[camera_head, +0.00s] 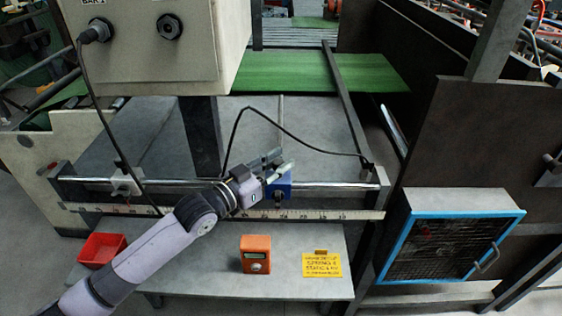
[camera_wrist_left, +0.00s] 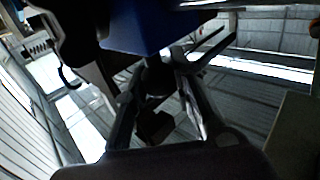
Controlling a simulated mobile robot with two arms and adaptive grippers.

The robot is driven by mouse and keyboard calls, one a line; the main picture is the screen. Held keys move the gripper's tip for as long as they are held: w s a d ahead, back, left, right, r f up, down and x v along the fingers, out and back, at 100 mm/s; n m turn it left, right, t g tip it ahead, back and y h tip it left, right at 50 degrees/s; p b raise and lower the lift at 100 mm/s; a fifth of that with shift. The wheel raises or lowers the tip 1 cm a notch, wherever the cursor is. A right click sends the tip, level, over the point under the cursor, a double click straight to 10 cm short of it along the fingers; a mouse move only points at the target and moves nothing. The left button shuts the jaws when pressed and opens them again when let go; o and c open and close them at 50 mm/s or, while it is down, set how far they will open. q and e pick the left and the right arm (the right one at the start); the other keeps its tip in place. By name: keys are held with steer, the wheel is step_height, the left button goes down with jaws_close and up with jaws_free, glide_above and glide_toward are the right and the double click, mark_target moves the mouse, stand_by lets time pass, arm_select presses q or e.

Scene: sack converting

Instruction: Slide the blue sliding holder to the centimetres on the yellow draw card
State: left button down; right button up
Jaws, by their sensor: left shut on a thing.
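The blue sliding holder (camera_head: 281,187) sits on the steel rail (camera_head: 330,185) above a ruler strip (camera_head: 330,215), right of the rail's middle. My left gripper (camera_head: 272,165) reaches it from the left. In the left wrist view the blue block (camera_wrist_left: 140,25) is at the top, and my gripper fingers (camera_wrist_left: 157,85) close around a dark knob below it. The yellow draw card (camera_head: 321,264) lies on the shelf at the front right; its print is too small to read surely. My right gripper is not in view.
A white holder (camera_head: 125,182) sits on the rail's left part. An orange device (camera_head: 256,254) and a red tray (camera_head: 102,249) stand on the grey shelf. A black cable (camera_head: 300,140) loops behind the rail. A blue-framed box (camera_head: 450,245) stands to the right.

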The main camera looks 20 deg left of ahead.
arm_select(q)
steer(key=shift+w+d, duration=0.1)
steer(key=shift+d, duration=0.3)
steer(key=c, duration=1.7)
jaws_free()
steer(key=shift+w+d, duration=0.15)
steer(key=shift+d, duration=0.35)
steer(key=shift+o, duration=1.7)
steer(key=shift+a, duration=0.25)
steer(key=shift+s+a+f, duration=0.1)
steer(key=shift+s, duration=0.3)
steer(key=v, duration=1.1)
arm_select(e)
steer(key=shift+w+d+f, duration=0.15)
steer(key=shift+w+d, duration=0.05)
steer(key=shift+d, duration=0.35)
arm_select(q)
steer(key=shift+s, duration=0.1)
